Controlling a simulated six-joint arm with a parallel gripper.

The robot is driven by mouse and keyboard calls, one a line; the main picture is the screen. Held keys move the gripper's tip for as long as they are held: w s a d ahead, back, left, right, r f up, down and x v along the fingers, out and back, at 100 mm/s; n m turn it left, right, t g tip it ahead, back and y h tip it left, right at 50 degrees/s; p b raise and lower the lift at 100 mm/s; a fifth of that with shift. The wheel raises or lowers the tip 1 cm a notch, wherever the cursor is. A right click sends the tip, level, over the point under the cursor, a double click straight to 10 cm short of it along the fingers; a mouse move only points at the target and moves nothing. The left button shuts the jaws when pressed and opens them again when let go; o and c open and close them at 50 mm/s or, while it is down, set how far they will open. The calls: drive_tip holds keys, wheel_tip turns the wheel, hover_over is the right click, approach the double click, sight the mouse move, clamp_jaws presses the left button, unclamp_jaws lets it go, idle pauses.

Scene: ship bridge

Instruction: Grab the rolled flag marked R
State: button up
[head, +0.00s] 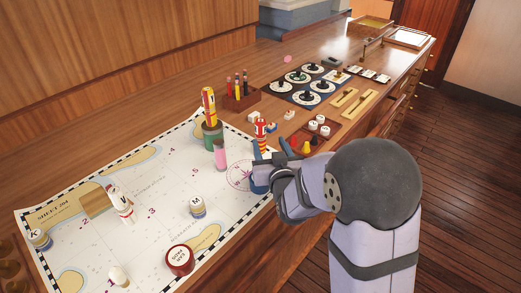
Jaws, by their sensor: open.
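A rolled red flag with pale bands (261,128) stands upright at the chart's right edge; its letter is too small to read surely. My gripper (266,160) is open, its blue fingers close to that flag's lower part. I cannot tell whether they touch it or stand in front. No letter R reads clearly in this view.
A green cup (212,133) holding a yellow and red roll and a pink cylinder (220,155) stand left of my gripper. A red round tin (179,260) lies on the chart (140,235). A tray of pieces (318,138) is close at the right.

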sight(262, 127)
drive_tip(key=shift+w+a+r+t+b, duration=0.35)
drive_tip(key=shift+w+r+t+b, duration=0.15)
drive_tip(key=shift+t, duration=0.4)
drive_tip(key=shift+w+a+f+p, duration=0.15)
drive_tip(key=shift+w+p, duration=0.4)
drive_tip(key=shift+w, duration=0.65)
drive_tip(key=shift+w+a+f+p, duration=0.1)
drive_tip(key=shift+w+a+p, duration=0.1)
drive_tip(key=shift+w+p, duration=0.7)
drive_tip(key=shift+w+a+f+p, duration=0.15)
drive_tip(key=shift+w+p, duration=0.1)
drive_tip(key=shift+w, duration=1.2)
drive_tip(key=shift+r, duration=0.1)
drive_tip(key=c, duration=1.2)
